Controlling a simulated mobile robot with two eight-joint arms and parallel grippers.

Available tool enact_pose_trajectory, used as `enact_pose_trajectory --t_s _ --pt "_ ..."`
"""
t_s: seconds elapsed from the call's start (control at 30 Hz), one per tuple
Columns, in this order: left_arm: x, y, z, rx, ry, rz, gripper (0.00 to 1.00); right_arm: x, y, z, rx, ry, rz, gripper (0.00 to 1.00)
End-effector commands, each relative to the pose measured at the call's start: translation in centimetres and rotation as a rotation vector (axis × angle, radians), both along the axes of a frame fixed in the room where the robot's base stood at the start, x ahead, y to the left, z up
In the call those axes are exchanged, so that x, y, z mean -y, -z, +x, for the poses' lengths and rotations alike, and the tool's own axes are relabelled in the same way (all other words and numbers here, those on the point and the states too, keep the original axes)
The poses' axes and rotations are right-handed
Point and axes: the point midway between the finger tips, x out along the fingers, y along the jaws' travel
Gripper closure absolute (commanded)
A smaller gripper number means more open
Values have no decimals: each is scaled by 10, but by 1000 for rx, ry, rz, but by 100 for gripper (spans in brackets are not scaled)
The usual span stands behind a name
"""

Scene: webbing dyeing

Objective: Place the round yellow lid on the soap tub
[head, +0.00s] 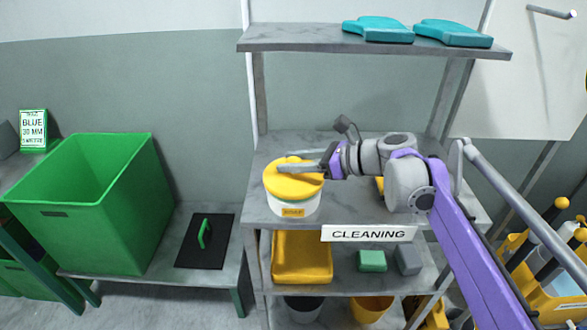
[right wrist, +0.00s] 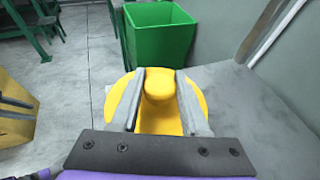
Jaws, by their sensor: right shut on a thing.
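The round yellow lid (head: 282,188) is over the mouth of the white soap tub (head: 279,207) on the middle shelf. It looks level and covers the tub's top; I cannot tell whether it touches the rim all round. My right gripper (head: 284,168) comes in from the right and is shut on the lid's knob. In the right wrist view the lid (right wrist: 122,97) spreads beyond both fingers, with its knob (right wrist: 159,84) between them. The tub is hidden under the lid there. My left gripper is not in view.
The shelf (head: 258,163) has a "CLEANING" sign (head: 369,233) at its front edge. A yellow container (head: 300,262) and sponges sit on the shelf below. Teal cloths (head: 378,30) lie on the top shelf. A green bin (head: 95,215) stands left, beside a black mat (head: 190,252).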

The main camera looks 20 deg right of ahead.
Motion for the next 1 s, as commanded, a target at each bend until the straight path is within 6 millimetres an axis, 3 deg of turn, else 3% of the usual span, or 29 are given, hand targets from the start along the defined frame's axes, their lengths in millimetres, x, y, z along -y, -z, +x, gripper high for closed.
enact_pose_trajectory --t_s 0.1,0.47,0.5,0.63,1.0 --pt "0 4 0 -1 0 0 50 0 16 0 0 0 0 100" --pt "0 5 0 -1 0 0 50 0 20 0 0 0 0 100" --pt "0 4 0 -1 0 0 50 0 20 0 0 0 0 51" --pt "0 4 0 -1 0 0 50 0 19 0 0 0 0 28" --pt "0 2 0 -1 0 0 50 0 15 0 0 0 0 25"
